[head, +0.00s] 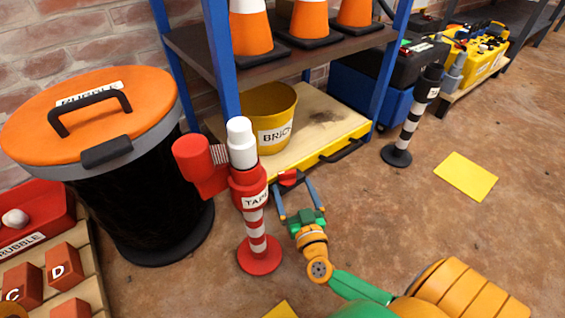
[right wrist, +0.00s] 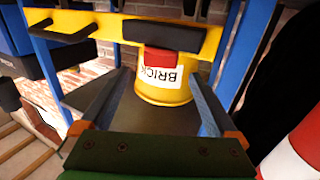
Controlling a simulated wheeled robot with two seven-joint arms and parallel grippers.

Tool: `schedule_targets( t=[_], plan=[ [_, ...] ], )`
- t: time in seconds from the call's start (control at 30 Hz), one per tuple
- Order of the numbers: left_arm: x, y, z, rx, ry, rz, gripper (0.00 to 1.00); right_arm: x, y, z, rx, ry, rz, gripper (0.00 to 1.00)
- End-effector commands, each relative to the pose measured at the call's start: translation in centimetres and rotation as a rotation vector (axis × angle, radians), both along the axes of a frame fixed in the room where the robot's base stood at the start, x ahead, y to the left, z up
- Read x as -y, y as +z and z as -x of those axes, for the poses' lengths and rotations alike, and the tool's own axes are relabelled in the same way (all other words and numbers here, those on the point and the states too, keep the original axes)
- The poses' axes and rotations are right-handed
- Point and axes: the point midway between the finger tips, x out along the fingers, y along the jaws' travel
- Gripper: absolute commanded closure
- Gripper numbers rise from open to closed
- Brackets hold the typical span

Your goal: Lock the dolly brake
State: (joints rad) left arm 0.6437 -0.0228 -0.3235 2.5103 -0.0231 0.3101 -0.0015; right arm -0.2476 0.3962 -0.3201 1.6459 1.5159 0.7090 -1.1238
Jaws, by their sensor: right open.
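The dolly (head: 327,122) is a low wooden platform with a yellow front edge and a black handle (head: 342,150), on the lower level of the shelf unit. A red brake lever (head: 290,178) sits at its front edge, left of the handle. My right gripper (head: 291,187) is open, its two blue fingers on either side of the red lever, with nothing gripped. In the right wrist view the red lever (right wrist: 160,57) shows between and beyond the fingertips (right wrist: 160,80); contact cannot be told. My left gripper is not in view.
A yellow BRICK bucket (head: 268,105) stands on the dolly. A red-and-white TAPE post (head: 256,225) stands just left of my right gripper. A black-and-white post (head: 407,130) stands to the right. A blue shelf upright (head: 222,60) rises behind.

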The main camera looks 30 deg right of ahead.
Motion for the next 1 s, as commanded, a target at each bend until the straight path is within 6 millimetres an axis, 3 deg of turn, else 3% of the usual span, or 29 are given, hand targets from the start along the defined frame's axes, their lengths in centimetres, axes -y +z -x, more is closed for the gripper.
schedule_targets(
  t=[0.3,0.63,0.93,1.0],
  plan=[
    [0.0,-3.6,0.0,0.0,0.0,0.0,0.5,1.8,-0.4,-5.5,0.004,-0.001,0.001,0.05],
    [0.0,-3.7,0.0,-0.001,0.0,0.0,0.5,2.1,0.0,-6.4,0.001,0.001,0.0,0.05],
    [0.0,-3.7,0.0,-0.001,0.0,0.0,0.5,2.1,0.0,-6.4,0.001,0.001,0.0,0.86],
    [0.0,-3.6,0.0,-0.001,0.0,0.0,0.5,2.1,0.0,-6.4,0.001,0.003,0.0,0.91]
  ],
)
